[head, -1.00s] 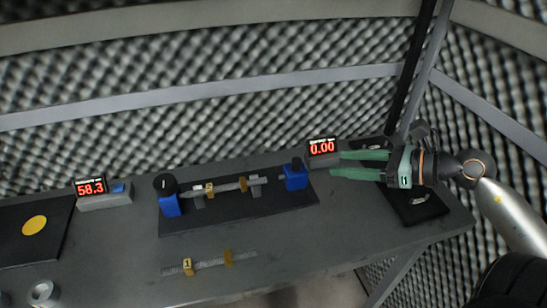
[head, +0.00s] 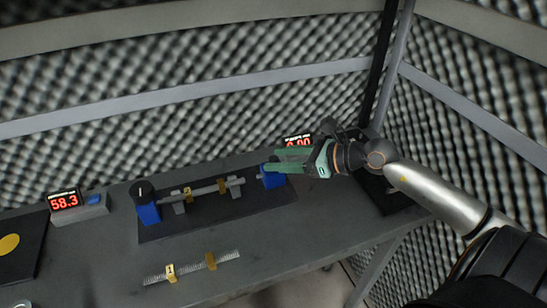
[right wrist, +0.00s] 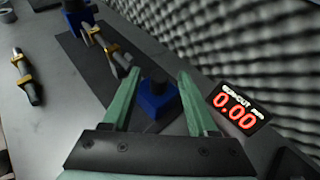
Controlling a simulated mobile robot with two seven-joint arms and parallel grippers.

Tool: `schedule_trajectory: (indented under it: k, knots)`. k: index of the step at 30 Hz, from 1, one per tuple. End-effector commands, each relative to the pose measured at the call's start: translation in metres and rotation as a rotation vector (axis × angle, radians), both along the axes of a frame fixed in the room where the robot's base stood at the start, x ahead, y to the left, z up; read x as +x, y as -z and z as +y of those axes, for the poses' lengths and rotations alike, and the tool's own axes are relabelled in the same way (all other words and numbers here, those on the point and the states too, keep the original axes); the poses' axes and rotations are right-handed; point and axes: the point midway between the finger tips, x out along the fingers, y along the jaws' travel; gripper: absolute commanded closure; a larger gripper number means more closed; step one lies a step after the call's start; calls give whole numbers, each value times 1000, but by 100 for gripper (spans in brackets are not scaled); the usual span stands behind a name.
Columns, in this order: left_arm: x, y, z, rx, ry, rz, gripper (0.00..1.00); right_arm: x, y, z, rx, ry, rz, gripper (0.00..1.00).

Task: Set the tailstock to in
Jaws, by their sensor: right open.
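The tailstock (head: 272,178) is the blue block at the right end of the dark fixture plate (head: 215,218). In the right wrist view the tailstock (right wrist: 158,100) shows a dark knob (right wrist: 157,79) on top, between the fingers. My right gripper (head: 276,161) is open, its green fingers reaching left to just over the tailstock. In the right wrist view my right gripper (right wrist: 158,88) has its fingers apart on either side of the block, with no clear contact. In the head view the fingers hide the knob. My left gripper is out of view.
A blue headstock (head: 148,212) with a black dial stands at the plate's left. A rod with tag 2 (head: 209,190) rests on grey supports between. A rod with tag 1 (head: 192,268) lies in front. Displays read 58.3 (head: 65,202) and 0.00 (right wrist: 236,112). Foam walls stand behind and right.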

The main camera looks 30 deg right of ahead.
Motion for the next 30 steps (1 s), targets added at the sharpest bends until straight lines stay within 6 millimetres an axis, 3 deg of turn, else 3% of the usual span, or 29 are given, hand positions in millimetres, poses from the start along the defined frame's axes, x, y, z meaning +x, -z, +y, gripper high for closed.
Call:
schedule_trajectory:
  k: [7, 18, 30]
  knots:
    - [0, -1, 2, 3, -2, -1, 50, 14, 6, 8, 1, 0, -2, 41]
    - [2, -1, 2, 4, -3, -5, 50, 16, 8, 10, 1, -1, 1, 41]
    - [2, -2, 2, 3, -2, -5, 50, 16, 8, 10, 1, -1, 1, 85]
